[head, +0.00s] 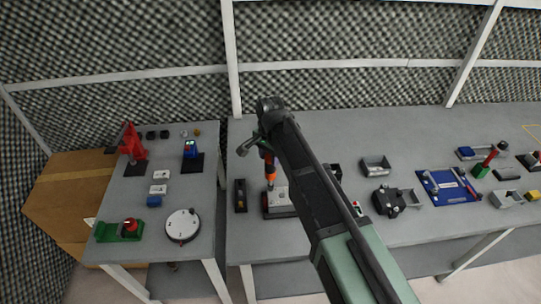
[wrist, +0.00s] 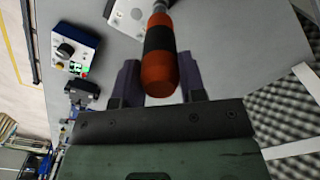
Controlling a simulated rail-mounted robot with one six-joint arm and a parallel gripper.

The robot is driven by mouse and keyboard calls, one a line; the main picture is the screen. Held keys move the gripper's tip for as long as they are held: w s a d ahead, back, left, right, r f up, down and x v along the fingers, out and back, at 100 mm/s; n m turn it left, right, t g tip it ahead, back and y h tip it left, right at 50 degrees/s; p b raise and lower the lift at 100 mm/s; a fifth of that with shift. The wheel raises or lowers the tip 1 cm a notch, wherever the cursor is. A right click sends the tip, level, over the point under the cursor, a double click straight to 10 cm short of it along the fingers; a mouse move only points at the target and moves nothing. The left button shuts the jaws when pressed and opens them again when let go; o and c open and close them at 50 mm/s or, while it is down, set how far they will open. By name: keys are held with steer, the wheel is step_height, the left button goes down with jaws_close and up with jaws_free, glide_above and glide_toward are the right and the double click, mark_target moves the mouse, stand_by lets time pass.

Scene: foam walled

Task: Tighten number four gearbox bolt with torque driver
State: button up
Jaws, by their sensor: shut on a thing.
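The torque driver, with an orange and black handle, stands about upright in the head view (head: 270,174) and fills the upper middle of the wrist view (wrist: 158,50). My gripper (head: 267,150) is shut on its handle, with one dark finger on each side in the wrist view (wrist: 160,80). The gearbox (head: 281,198), a pale grey block on a dark base, is directly below the driver. Part of its pale top shows in the wrist view (wrist: 124,16). The driver's tip and the individual bolts cannot be made out, so I cannot tell whether they touch.
A narrow black tray (head: 240,195) stands left of the gearbox. A black device (head: 390,201), a grey bin (head: 376,166) and a blue tool mat (head: 448,186) lie to the right. A separate left table holds a round white dial (head: 182,225) and a red press (head: 133,146).

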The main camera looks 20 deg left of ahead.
steer(key=shift+r+p, duration=1.85)
steer(key=shift+r, duration=0.3)
